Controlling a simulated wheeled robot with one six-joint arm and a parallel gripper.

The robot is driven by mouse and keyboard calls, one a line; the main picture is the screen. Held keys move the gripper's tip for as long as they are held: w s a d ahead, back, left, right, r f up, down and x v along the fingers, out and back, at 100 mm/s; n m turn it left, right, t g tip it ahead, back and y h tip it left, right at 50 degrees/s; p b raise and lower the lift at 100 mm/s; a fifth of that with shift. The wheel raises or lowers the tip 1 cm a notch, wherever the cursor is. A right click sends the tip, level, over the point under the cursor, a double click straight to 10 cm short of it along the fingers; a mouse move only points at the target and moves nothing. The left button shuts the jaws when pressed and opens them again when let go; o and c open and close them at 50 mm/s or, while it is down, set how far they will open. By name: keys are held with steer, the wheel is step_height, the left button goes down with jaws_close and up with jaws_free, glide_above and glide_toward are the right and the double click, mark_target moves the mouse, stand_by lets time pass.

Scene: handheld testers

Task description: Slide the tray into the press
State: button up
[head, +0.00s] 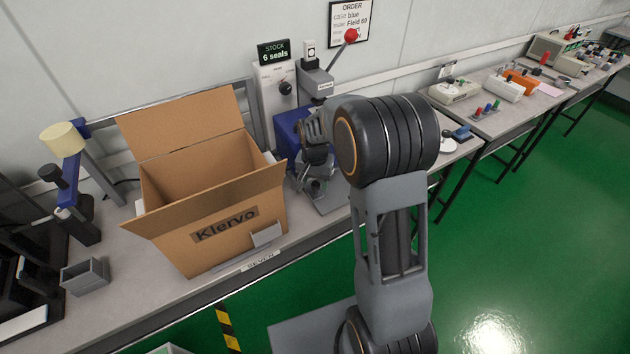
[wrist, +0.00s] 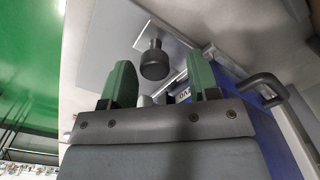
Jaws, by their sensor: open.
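The grey press (head: 316,84) stands against the wall, with a red-ball lever at its top right. My gripper (head: 314,178) is low in front of it, partly hidden by my arm. In the wrist view its two green fingers (wrist: 160,84) are apart and empty. A dark round knob (wrist: 155,62) shows between and just beyond the fingertips, in front of a light grey plate. This plate (wrist: 130,52) may be the tray; I cannot tell how far in it sits. Whether the fingers touch the knob is unclear.
An open cardboard box (head: 212,190) stands close left of my gripper. A blue housing (wrist: 240,108) with a dark bar handle (wrist: 262,86) is at the right in the wrist view. A small grey bin (head: 84,276) sits at the far left. More benches with testers run right.

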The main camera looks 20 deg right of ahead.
step_height(320, 180, up, 14)
steer(key=p, duration=0.1)
stand_by(0.5)
steer(key=shift+f, duration=0.15)
stand_by(0.3)
steer(key=s+a+r+n+t+p, duration=0.1)
steer(key=s+r+n+p, duration=0.2)
steer(key=s, duration=0.6)
steer(key=s+a+r+n+t+p, duration=0.1)
steer(key=s+r+n+t+p, duration=0.1)
steer(key=s, duration=0.7)
steer(key=shift+s+a+r+n+t+p, duration=0.35)
steer(key=shift+r+n+p, duration=0.4)
steer(key=shift+n+p, duration=0.3)
